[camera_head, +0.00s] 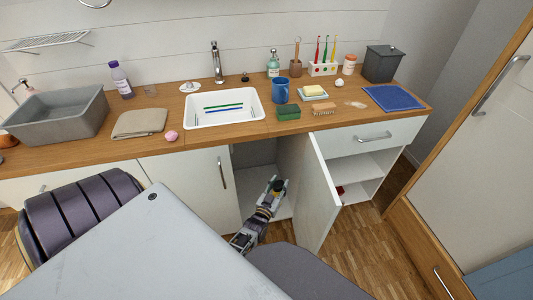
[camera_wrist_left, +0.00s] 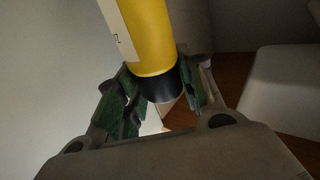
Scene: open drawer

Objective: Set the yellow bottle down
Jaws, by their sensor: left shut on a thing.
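The yellow bottle (camera_wrist_left: 150,38) has a black cap and a pale label on its side. In the left wrist view its cap is between the green-padded fingers of my left gripper (camera_wrist_left: 160,95), which are shut on it. In the head view my left gripper (camera_head: 273,190) reaches into the open cabinet under the counter, and only the dark top and a bit of yellow of the bottle show. I cannot tell whether the bottle's base touches the cabinet floor (camera_head: 252,181). My right gripper is not in view.
The open cabinet door (camera_head: 313,200) stands just right of my left gripper. The cabinet floor around the gripper looks clear. The wooden counter (camera_head: 200,142) above carries a sink (camera_head: 250,96), a blue mug (camera_head: 280,91) and a grey basin (camera_head: 62,116).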

